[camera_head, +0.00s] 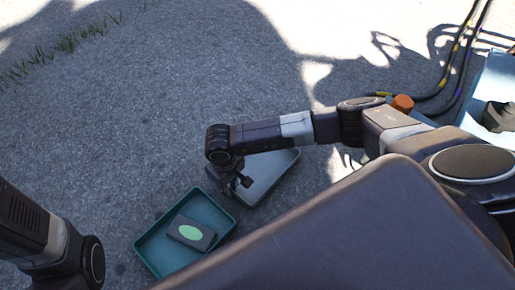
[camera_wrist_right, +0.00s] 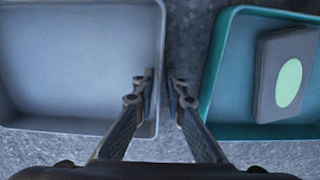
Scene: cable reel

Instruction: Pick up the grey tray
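The grey tray (camera_wrist_right: 70,60) is shallow and empty, and fills the left of the right wrist view. In the head view the grey tray (camera_head: 272,178) lies on the asphalt, partly hidden behind my right arm. My right gripper (camera_head: 240,184) is at its near left side. In the wrist view the right gripper (camera_wrist_right: 161,78) has its fingers on either side of the tray's right wall, one inside and one outside. The fingers are close together, with a narrow gap visible beside the rim. My left arm shows at the lower left of the head view, its gripper out of frame.
A teal tray (camera_head: 146,240) with a dark box (camera_head: 192,233) bearing a green oval sits close beside the grey tray. It also shows in the wrist view (camera_wrist_right: 212,80). Cables (camera_head: 462,60) and an orange object (camera_head: 402,103) lie at the upper right. Open asphalt is at the upper left.

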